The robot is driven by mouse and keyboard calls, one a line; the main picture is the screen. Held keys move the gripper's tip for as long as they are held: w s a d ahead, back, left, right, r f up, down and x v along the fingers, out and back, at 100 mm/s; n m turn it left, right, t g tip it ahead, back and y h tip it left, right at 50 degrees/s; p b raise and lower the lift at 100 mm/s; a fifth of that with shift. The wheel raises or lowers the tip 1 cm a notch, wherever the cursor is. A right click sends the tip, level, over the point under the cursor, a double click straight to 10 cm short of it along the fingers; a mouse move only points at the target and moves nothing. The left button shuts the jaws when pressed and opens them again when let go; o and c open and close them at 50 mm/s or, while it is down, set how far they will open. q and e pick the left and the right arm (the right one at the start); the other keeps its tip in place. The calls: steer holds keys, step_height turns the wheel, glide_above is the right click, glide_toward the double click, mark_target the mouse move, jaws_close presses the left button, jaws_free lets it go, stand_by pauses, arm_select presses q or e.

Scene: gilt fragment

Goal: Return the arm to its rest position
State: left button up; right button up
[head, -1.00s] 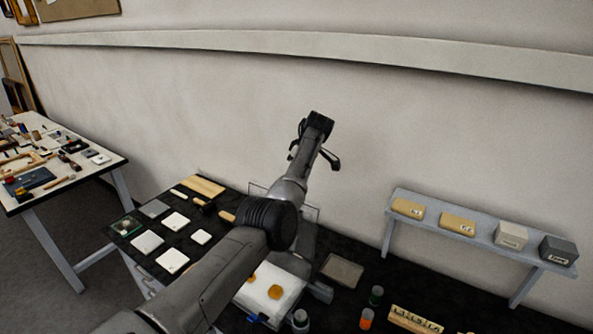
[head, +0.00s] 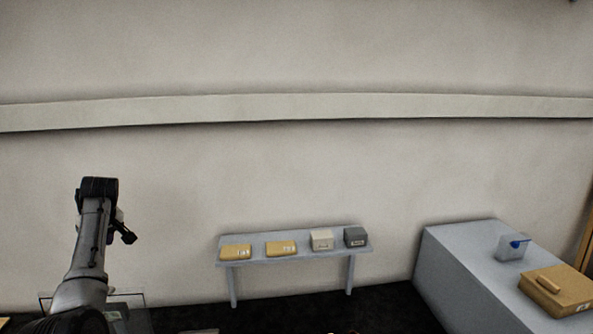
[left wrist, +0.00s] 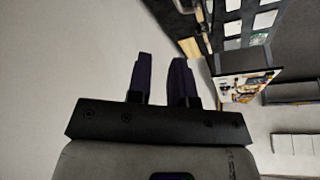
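My left arm rises at the left of the head view. Its left gripper (head: 122,229) is raised in front of the bare wall, above the dark bench, and touches nothing. In the left wrist view the two dark fingers of the left gripper (left wrist: 164,78) stand apart with a narrow gap, and nothing is between them. My right arm and right gripper are not in view.
A grey shelf (head: 290,259) with tan and grey boxes stands by the wall. A grey block-shaped counter (head: 465,280) at right carries a clear container (head: 511,250) and a tan box (head: 560,291). A tool-covered table (left wrist: 243,85) shows in the left wrist view.

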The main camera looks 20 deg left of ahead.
arm_select(q)
steer(key=d+r+m+t+y, duration=0.2)
steer(key=d+r+m+t, duration=0.15)
steer(key=r, duration=0.65)
steer(key=d+r+m+t+y, duration=0.2)
steer(key=r+t, duration=0.2)
steer(key=r, duration=0.6)
steer(key=d+f+m+t+h, duration=0.1)
steer(key=d+f+m+t, duration=0.15)
steer(key=d, duration=0.75)
steer(key=d+f+m+t, duration=0.2)
steer(key=d+m+t, duration=0.15)
steer(key=d, duration=0.55)
steer(key=s+d+f+m+g+h, duration=0.1)
steer(key=s+d+f+m+h, duration=0.3)
steer(key=d+f, duration=0.65)
steer(key=s+d+f+m+h, duration=0.2)
steer(key=s+d+f, duration=0.55)
steer(key=f, duration=0.65)
steer(key=s+d+f+g+h, duration=0.1)
steer(key=s+d+f+g, duration=0.3)
steer(key=s+f, duration=0.8)
steer(key=s+d+f+g+h, duration=0.15)
steer(key=s+f+g, duration=0.35)
steer(key=s+f, duration=0.75)
step_height(320, 180, up, 16)
steer(key=p, duration=1.6)
steer(key=shift+w+d+y+p, duration=0.15)
steer(key=shift+y+p, duration=0.2)
steer(key=shift+m, duration=0.25)
